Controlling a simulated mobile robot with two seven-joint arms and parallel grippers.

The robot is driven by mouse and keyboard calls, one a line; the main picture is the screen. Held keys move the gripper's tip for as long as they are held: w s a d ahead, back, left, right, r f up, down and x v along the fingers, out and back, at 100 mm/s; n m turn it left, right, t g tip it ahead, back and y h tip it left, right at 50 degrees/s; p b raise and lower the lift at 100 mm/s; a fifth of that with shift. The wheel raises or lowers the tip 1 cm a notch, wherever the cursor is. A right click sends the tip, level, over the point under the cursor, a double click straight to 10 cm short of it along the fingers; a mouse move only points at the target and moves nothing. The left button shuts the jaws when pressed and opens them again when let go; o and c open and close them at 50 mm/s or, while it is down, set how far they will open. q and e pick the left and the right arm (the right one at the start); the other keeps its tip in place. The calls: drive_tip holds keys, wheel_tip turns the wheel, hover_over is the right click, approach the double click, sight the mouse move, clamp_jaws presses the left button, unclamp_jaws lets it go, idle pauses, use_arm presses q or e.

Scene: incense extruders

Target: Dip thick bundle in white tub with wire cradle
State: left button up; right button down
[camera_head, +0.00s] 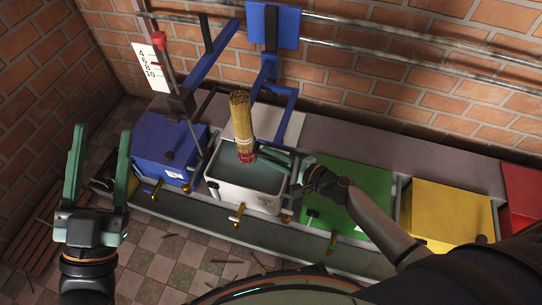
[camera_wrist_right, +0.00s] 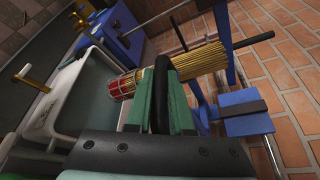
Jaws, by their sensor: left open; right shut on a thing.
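The thick bundle (camera_head: 241,120) of tan sticks has a red-banded end and stands slightly tilted, red end down, over the white tub (camera_head: 243,198). Grey-blue liquid fills the tub (camera_wrist_right: 40,115). In the right wrist view the red end seems to hang above the liquid; the gap is hard to judge. I cannot make out a wire cradle. My left gripper (camera_head: 98,180) is open and empty, left of the tubs.
A blue box (camera_head: 165,148) stands left of the tub; green (camera_head: 352,195), yellow (camera_head: 450,212) and red (camera_head: 525,190) boxes stand to the right. Blue brackets (camera_head: 272,70) and a thin rod with a red handle (camera_head: 162,62) rise behind. Brass taps line the front.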

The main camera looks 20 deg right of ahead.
use_arm(q)
drive_tip(key=shift+w+f+y, duration=0.15)
drive_tip(key=shift+w+y, duration=0.05)
drive_tip(key=shift+y, duration=0.1)
use_arm(e)
drive_tip(key=shift+r, duration=0.35)
drive_tip(key=c, duration=0.8)
unclamp_jaws()
drive_tip(key=shift+f, duration=0.15)
drive_tip(key=shift+s+d, duration=0.3)
drive_tip(key=shift+s, duration=0.1)
use_arm(q)
drive_tip(key=f, duration=0.1)
drive_tip(key=w+f+n+g+y, duration=0.1)
drive_tip(key=f, duration=0.1)
drive_tip(key=w+f+n+y+p, duration=0.1)
drive_tip(key=f, duration=0.1)
drive_tip(key=shift+a+g, duration=0.3)
use_arm(e)
drive_tip(key=v, duration=1.1)
drive_tip(key=shift+s, duration=0.15)
